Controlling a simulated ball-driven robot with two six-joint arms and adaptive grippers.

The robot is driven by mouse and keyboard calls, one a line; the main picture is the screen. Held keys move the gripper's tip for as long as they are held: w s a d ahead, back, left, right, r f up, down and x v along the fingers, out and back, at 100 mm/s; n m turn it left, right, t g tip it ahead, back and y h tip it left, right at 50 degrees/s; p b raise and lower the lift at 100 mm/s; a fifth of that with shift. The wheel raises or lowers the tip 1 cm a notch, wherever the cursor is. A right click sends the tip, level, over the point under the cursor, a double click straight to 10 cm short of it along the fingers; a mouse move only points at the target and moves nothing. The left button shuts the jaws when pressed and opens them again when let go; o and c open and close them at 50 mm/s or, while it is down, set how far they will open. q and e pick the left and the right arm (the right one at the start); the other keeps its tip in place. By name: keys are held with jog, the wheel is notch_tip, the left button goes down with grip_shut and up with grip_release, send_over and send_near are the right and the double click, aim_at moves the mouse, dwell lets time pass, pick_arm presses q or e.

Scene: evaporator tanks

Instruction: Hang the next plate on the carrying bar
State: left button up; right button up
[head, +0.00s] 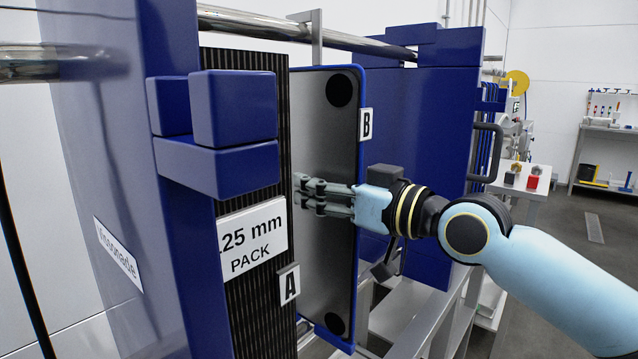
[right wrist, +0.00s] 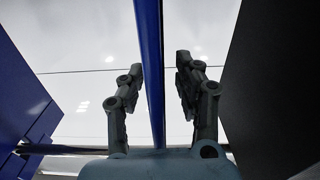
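The plate marked B (head: 335,275), grey-faced with a blue rim and dark round discs at top and bottom, stands upright beneath the carrying bar (head: 260,27). My right gripper (head: 310,194) is at mid-height in front of its grey face. In the right wrist view, a blue edge (right wrist: 149,60) runs between the two fingers (right wrist: 157,95) of my right gripper. The fingers stand apart, with a gap visible to the left one. My left gripper is out of view.
The ribbed dark pack (head: 243,330), with a 125 mm PACK sign and label A, stands left of plate B. Blue end frames (head: 175,270) (head: 437,150) flank them. A shelf (head: 610,130) stands far right.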

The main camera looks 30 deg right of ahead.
notch_tip(320, 180, up, 10)
dwell(0.5)
